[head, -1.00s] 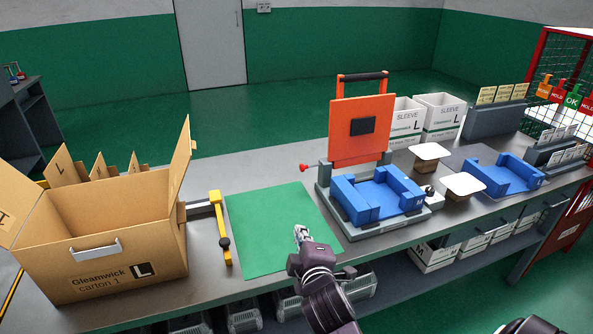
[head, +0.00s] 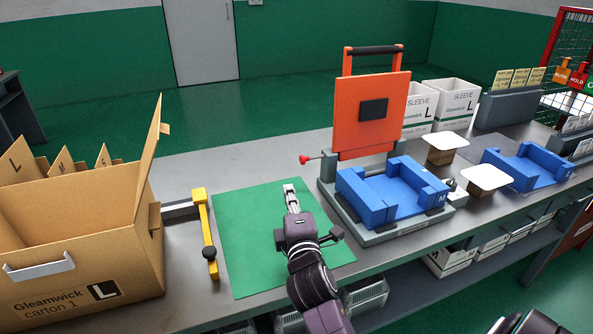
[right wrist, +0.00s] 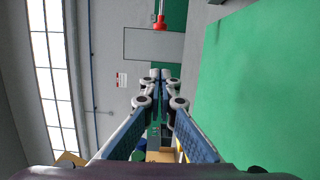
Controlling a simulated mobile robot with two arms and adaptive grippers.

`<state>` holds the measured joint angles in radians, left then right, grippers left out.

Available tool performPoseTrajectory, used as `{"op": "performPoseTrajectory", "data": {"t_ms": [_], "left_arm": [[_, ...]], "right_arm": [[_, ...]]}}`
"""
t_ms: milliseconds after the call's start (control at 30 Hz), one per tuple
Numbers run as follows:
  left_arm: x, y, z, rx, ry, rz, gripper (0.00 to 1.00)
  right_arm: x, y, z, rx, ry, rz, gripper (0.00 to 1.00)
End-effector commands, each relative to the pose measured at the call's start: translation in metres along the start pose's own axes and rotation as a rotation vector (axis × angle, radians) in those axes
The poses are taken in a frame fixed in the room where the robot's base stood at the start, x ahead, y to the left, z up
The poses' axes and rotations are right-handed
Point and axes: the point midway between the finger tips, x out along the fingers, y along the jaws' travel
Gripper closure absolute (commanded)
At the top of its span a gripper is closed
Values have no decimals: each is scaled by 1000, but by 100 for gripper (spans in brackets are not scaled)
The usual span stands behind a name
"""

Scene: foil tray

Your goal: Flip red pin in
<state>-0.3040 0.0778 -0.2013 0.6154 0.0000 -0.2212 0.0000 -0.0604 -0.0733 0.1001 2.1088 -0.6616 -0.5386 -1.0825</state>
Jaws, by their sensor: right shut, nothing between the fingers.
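The red pin (head: 304,160) is a red knob on a short rod. It sticks out to the left from the hinge side of the fixture (head: 368,238), beside the raised orange lid (head: 372,118). It also shows in the right wrist view (right wrist: 160,23), at the top middle, beyond the fingertips. My right gripper (head: 290,190) is over the green mat, below and a little left of the pin, apart from it. Its fingers are together and empty; they also show in the right wrist view (right wrist: 157,78).
The green mat (head: 240,240) is bare around my right arm. A yellow stop (head: 204,230) and an open carton (head: 85,265) stand to the left. The fixture holds a blue nest (head: 400,190). A second blue nest (head: 525,165) and white-topped blocks (head: 488,178) are to the right.

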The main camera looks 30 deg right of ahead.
Motion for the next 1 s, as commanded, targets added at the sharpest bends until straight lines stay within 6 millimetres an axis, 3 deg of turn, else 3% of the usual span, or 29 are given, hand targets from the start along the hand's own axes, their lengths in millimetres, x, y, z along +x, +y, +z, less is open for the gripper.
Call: {"op": "performPoseTrajectory", "data": {"t_ms": [367, 867, 1000], "left_arm": [[-2, -4, -4, 1, 6, -5, 60], [-10, -5, -9, 0, 13, -5, 60], [-18, -4, -9, -1, 12, -4, 60]], "right_arm": [[8, 2, 0, 0, 0, 1, 100], [99, 2, 0, 1, -1, 1, 100], [105, 3, 21, -3, -1, -1, 100]]}}
